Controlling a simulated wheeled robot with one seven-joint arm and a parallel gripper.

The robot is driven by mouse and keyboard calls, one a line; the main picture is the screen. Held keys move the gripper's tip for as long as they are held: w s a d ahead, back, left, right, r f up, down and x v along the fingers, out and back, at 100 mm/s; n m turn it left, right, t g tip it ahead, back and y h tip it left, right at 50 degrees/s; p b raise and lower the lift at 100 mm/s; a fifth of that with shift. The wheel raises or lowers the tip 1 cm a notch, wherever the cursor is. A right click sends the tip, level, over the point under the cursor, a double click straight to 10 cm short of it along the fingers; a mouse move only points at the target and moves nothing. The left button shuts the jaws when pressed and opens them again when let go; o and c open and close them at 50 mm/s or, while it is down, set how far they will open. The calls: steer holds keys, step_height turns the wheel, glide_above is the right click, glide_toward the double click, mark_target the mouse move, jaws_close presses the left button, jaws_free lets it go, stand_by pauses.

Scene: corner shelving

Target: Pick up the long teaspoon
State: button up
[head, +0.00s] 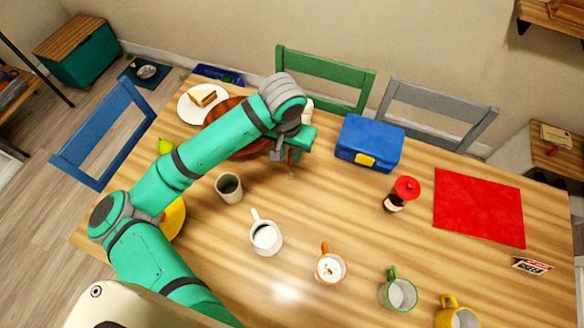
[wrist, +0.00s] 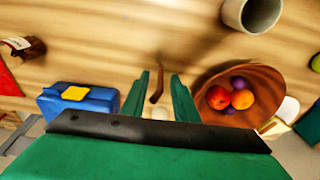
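My gripper (head: 291,160) is over the back middle of the wooden table, between the wooden bowl and the blue lunch box. In the wrist view its two green fingers (wrist: 160,76) stand apart, with a gap between them. A thin brown piece (wrist: 156,88) shows in that gap, apart from both fingers as far as I can see. It looks like the handle of the long teaspoon, but the rest is hidden, so I cannot be sure. A small pale round thing shows just below it in the same gap.
The wooden bowl (wrist: 272,83) holds fruit. The blue lunch box (head: 370,142) stands to the right of my gripper. A grey cup (head: 229,188), a white mug (head: 265,236) and several coloured mugs stand nearer the front. A red-lidded jar (head: 404,190) and red mat (head: 478,208) are on the right.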

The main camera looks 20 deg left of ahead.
mark_target(290, 161)
steer(key=shift+w+f, duration=0.2)
steer(key=shift+f, duration=1.25)
steer(key=shift+w+f, duration=0.15)
steer(key=shift+f, duration=1.25)
jaws_close()
